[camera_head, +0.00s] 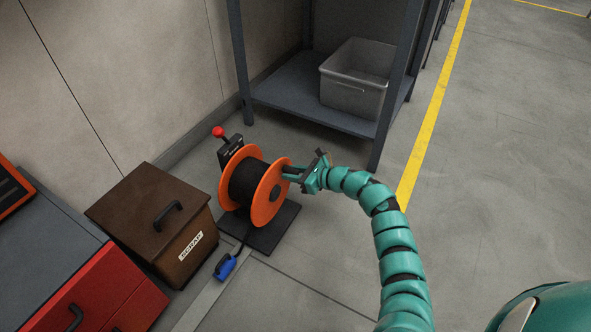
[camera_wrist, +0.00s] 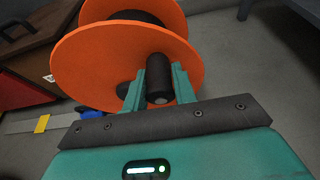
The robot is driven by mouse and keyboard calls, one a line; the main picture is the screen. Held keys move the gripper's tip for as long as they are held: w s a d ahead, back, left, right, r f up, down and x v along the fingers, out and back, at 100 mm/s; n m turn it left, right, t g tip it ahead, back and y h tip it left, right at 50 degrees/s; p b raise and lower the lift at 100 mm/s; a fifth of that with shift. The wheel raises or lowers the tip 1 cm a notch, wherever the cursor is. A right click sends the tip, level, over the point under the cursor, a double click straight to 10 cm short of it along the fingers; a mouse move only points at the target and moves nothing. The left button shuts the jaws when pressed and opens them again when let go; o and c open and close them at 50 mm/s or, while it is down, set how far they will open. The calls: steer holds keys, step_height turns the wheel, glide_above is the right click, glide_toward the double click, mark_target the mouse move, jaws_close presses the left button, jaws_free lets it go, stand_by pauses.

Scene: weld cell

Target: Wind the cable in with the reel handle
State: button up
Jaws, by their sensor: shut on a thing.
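The cable reel (camera_head: 267,199) has orange flanges and dark cable wound on its drum. It stands on a dark base plate (camera_head: 279,231) on the floor. My gripper (camera_head: 293,171) reaches it from the right. In the wrist view my gripper (camera_wrist: 158,88) is shut on the black reel handle (camera_wrist: 158,70), which sticks out from the orange flange (camera_wrist: 95,62). A short length of cable runs from the reel to a blue plug (camera_head: 225,267) on the floor in front. A red-knobbed lever (camera_head: 218,132) stands behind the reel.
A brown scrap box (camera_head: 150,205) stands close on the left, beside a red drawer cabinet (camera_head: 95,295). Open floor lies to the right, past a yellow line (camera_head: 428,125).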

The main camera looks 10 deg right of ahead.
mark_target(272, 179)
steer(key=shift+a+r, duration=0.1)
steer(key=shift+s+a+r+p, duration=0.25)
steer(key=shift+s+r+p, duration=0.1)
steer(key=shift+p, duration=0.1)
steer(key=shift+s+a+r+p, duration=0.75)
steer(key=shift+s+r+p, duration=0.05)
steer(key=shift+p, duration=0.15)
steer(key=shift+s+a+r+p, duration=0.1)
steer(key=shift+s+a+p, duration=0.35)
steer(key=shift+s, duration=0.15)
steer(key=shift+s+a+p, duration=0.3)
steer(key=shift+s+p, duration=0.15)
steer(key=shift+s, duration=0.15)
steer(key=o, duration=0.9)
